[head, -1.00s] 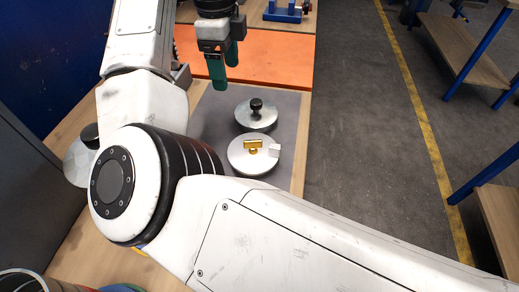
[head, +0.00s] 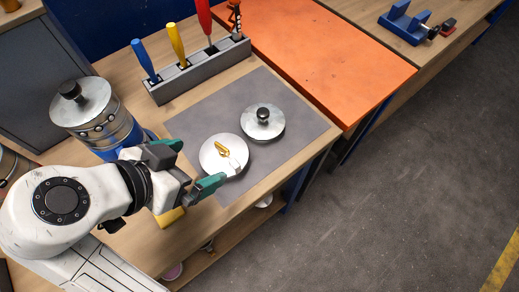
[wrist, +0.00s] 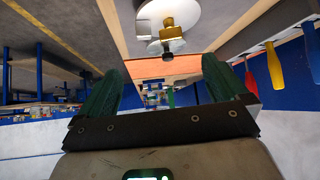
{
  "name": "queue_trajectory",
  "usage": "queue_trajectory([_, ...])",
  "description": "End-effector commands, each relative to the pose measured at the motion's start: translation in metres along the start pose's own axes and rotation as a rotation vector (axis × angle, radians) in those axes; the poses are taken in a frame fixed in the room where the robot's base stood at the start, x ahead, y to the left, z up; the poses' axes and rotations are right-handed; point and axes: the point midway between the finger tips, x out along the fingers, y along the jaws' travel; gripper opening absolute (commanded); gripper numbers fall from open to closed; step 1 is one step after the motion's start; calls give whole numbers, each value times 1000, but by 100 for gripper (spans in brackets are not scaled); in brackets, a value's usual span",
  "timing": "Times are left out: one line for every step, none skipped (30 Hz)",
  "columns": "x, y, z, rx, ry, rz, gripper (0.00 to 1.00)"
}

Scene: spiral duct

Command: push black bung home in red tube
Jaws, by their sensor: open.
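I cannot make out a red tube or a separate black bung in either view. Black knobs show on a round metal lid (head: 262,124) on the grey mat and on the lid of a metal canister (head: 84,103) at the left. My gripper (head: 187,167) is open and empty, its teal fingers apart, left of a pale disc (head: 212,160) that bears a brass fitting (head: 222,149). In the wrist view my gripper (wrist: 160,88) has both fingers spread with nothing between them. The brass fitting (wrist: 172,32) shows beyond them, at the top.
A grey rack (head: 200,72) holds blue, yellow and red handled tools at the back. An orange board (head: 310,50) lies to its right, and a blue vice (head: 408,20) stands farther right. The grey mat's right part (head: 295,105) is bare. A yellow object lies under my wrist.

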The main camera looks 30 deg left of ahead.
Motion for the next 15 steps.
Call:
queue_trajectory([2, 0, 3, -14, 1, -4, 100])
queue_trajectory([5, 0, 3, -17, 1, -4, 100])
queue_trajectory([10, 0, 4, -17, 1, -3, 100])
queue_trajectory([15, 0, 4, -17, 1, -3, 100])
queue_trajectory([20, 0, 4, -16, 1, -1, 100])
queue_trajectory([27, 0, 4, -15, 0, -2, 100])
queue_trajectory([31, 0, 4, -15, 0, -2, 100])
queue_trajectory([36, 0, 3, -15, 1, -2, 100])
queue_trajectory([41, 0, 4, -15, 1, -2, 100])
queue_trajectory([44, 0, 4, -14, 1, -1, 100])
queue_trajectory([47, 0, 4, -13, 1, -2, 100])
queue_trajectory([50, 0, 4, -12, 1, -3, 100])
queue_trajectory([52, 0, 4, -11, 1, -3, 100])
queue_trajectory([53, 0, 4, -10, 1, -3, 100])
queue_trajectory([55, 0, 4, -10, 1, -3, 100])
